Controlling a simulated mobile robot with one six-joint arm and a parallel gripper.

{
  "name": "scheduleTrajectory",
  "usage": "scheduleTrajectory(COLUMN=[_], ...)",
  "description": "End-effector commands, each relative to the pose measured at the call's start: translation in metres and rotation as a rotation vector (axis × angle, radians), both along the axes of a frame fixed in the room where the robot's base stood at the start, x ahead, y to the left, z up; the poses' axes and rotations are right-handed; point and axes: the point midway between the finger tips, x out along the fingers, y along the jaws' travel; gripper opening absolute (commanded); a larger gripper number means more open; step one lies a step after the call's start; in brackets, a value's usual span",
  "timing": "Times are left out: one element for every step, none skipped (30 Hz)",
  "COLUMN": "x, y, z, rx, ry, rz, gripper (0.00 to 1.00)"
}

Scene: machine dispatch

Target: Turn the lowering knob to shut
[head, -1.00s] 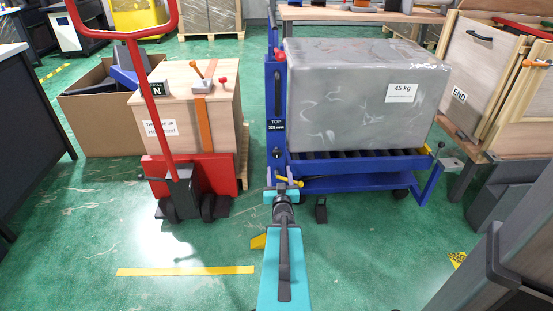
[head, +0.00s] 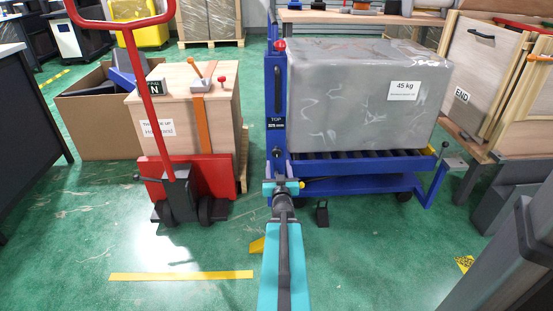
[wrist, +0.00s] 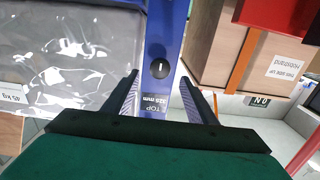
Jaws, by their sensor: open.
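A round black knob (wrist: 159,69) with a pale mark across it sits on the blue post (wrist: 165,30) of the lift table; I take it for the lowering knob. In the head view it shows small on the post, below the "TOP" label (head: 276,122). My gripper (wrist: 158,86) is open and empty. In the wrist view its two dark fingers stand either side of the knob's line, and the knob lies ahead between the tips. I see no contact. In the head view my gripper (head: 283,186) is in front of the post's lower part.
A grey 45 kg block (head: 360,95) rests on the blue lift table's rollers (head: 370,163). A red hand truck (head: 190,178) with a wooden crate (head: 170,105) stands left. A black pedal (head: 322,213) is low by the table. Green floor in front is mostly clear.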

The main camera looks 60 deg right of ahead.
Motion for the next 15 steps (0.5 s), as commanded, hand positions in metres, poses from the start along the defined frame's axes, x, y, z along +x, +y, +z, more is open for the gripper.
scheduleTrajectory(x=[0.001,0.001,0.002,0.002,0.003,0.003,0.004,0.004,0.004,0.005,0.005,0.006,0.007,0.008,0.008], y=[-0.001,-0.002,-0.002,-0.003,-0.003,-0.004,-0.005,-0.005,-0.006,-0.007,-0.007,-0.009,-0.009,-0.01,-0.011], z=[-0.003,-0.003,-0.003,-0.003,-0.003,-0.003,-0.002,-0.002,-0.003,-0.003,-0.003,-0.003,-0.003,-0.003,-0.003], rx=[-0.001,-0.001,0.001,0.001,0.001,0.0,-0.001,-0.001,-0.001,-0.001,-0.001,-0.001,-0.001,-0.001,-0.001], ry=[-0.001,-0.001,-0.001,-0.001,-0.001,-0.001,-0.001,-0.001,0.0,0.001,0.001,0.001,0.0,-0.001,-0.001], rz=[0.0,0.0,0.0,0.0,0.0,-0.001,-0.001,-0.001,-0.001,-0.001,-0.001,-0.001,-0.001,0.0,0.0], gripper=[0.52,0.52,0.52,0.52,0.52,0.52,0.52,0.52,0.52,0.52,0.52,0.52,0.52,0.52,0.52])
